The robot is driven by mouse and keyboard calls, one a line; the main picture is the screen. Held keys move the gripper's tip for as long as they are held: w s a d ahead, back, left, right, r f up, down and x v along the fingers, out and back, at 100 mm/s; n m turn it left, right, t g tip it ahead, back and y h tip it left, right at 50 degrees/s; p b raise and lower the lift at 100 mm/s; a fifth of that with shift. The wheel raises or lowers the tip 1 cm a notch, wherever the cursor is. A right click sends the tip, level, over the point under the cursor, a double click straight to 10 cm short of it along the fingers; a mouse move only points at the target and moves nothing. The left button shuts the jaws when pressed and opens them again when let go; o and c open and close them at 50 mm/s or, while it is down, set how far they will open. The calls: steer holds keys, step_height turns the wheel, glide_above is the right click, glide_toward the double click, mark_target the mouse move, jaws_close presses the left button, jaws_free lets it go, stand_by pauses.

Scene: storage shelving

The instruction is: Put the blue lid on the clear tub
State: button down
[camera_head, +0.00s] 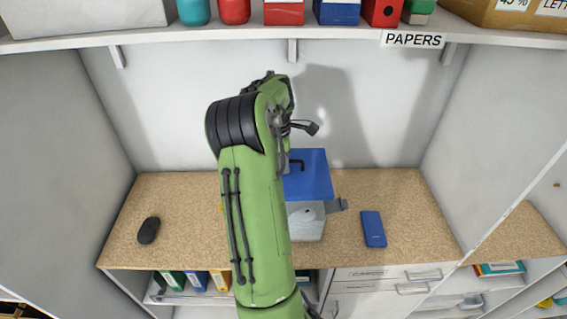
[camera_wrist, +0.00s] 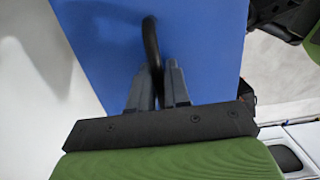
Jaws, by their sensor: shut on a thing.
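The blue lid (camera_head: 309,175) is a flat blue panel with a dark curved handle (camera_head: 297,165). It lies over the upper part of the clear tub (camera_head: 306,222), whose lower part shows below it. In the wrist view the lid (camera_wrist: 195,40) fills the middle, and my gripper (camera_wrist: 158,80) is shut on its dark handle (camera_wrist: 151,40). In the head view my green arm hides most of the gripper and the left side of the tub. I cannot tell whether the lid touches the tub's rim.
A black mouse (camera_head: 148,230) lies left on the speckled worktop (camera_head: 185,205). A blue phone-like slab (camera_head: 373,229) lies right of the tub. A shelf (camera_head: 345,42) with boxes and tins overhangs the back. Side walls bound the worktop.

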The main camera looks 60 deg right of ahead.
step_height(320, 180, up, 3)
steer(key=shift+f+p, duration=0.15)
steer(key=shift+p, duration=0.65)
step_height(320, 180, down, 15)
steer(key=b, duration=0.2)
steer(key=shift+b, duration=0.3)
steer(key=c, duration=1.1)
jaws_free()
steer(key=shift+f, duration=0.1)
steer(key=shift+a, duration=0.1)
steer(key=r, duration=0.4)
steer(key=w+r, duration=0.1)
steer(key=r, duration=0.7)
steer(key=shift+w+a+r, duration=0.15)
steer(key=shift+a+r, duration=0.15)
